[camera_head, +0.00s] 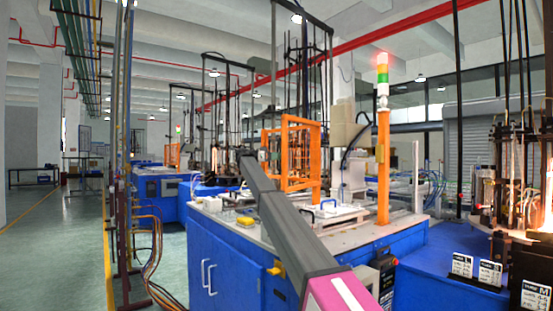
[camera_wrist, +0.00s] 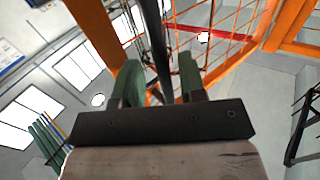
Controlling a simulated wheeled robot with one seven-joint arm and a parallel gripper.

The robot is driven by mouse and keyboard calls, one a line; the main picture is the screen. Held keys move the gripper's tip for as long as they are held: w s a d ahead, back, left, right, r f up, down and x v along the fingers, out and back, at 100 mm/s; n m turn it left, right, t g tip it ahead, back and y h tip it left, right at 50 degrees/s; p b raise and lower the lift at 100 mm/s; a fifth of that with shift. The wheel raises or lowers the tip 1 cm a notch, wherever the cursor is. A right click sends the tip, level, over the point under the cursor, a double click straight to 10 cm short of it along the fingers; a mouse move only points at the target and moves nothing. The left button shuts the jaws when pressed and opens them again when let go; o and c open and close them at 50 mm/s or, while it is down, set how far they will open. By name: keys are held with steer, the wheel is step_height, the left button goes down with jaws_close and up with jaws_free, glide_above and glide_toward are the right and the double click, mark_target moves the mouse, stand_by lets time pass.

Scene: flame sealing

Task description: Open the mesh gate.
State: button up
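The mesh gate (camera_head: 284,150) is an orange frame with thin wire mesh, standing upright on the blue machine's worktop in the head view. In the wrist view its orange frame (camera_wrist: 284,25) and mesh show at the upper right. My gripper (camera_wrist: 158,65) has two greenish fingers standing apart. A dark bar (camera_wrist: 155,30) shows in the gap between them, with some space at the right finger; I cannot tell if it is the gate's handle or touches a finger. In the head view my arm reaches to the gate's left side, and the fingers are too small to make out.
The blue cabinet (camera_head: 225,262) with a pale worktop carries the gate. An orange post (camera_head: 383,165) with a signal lamp (camera_head: 382,75) stands right of the gate. Hanging cables (camera_head: 157,245) are at the left. The green floor (camera_head: 60,250) at the far left is clear.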

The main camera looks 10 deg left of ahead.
steer(key=shift+w, duration=0.1)
steer(key=s+a, duration=0.2)
steer(key=a, duration=0.8)
steer(key=shift+a, duration=0.3)
